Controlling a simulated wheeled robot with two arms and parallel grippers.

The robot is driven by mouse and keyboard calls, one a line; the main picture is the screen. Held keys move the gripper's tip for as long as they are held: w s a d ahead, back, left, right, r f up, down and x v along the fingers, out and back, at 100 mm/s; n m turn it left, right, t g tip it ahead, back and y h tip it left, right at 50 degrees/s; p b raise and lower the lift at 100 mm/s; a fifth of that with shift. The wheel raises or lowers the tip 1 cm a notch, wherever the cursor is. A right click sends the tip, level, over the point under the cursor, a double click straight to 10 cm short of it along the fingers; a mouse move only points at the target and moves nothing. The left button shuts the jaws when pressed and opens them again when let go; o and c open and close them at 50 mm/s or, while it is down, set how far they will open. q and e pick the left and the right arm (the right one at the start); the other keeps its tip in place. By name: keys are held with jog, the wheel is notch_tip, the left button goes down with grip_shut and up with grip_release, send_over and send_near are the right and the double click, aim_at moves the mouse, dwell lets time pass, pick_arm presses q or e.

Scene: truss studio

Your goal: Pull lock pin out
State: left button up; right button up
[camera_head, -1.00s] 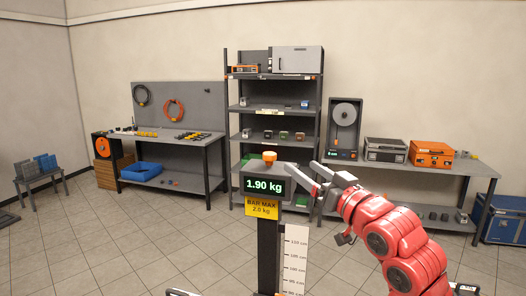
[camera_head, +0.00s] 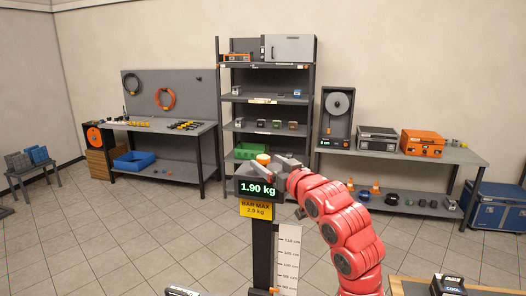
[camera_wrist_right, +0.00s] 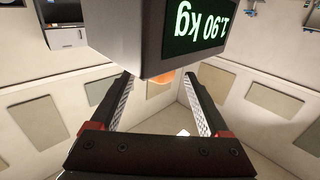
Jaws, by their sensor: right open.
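The lift post carries a dark display box (camera_head: 259,189) that reads 1.90 kg, with a yellow BAR MAX 2.0 kg label (camera_head: 256,210) below it. An orange knob (camera_head: 263,158), which looks like the lock pin's head, sits on top of the box. My right gripper (camera_head: 272,163) is right at the knob, partly hidden behind the display. In the right wrist view, the box is upside down and the knob (camera_wrist_right: 166,78) shows past its edge, between the spread fingers of my open right gripper (camera_wrist_right: 158,76). I cannot tell whether a finger touches it. My left gripper is out of view.
A height scale (camera_head: 287,258) runs down beside the post. A shelf rack (camera_head: 268,98) stands behind, with a workbench (camera_head: 165,129) to the left and a bench with an orange case (camera_head: 422,143) to the right.

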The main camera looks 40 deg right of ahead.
aim_at(267, 161)
jog(key=shift+w+d+p, duration=0.1)
jog(key=shift+w+p, duration=0.35)
jog(key=shift+w, duration=1.2)
grip_shut()
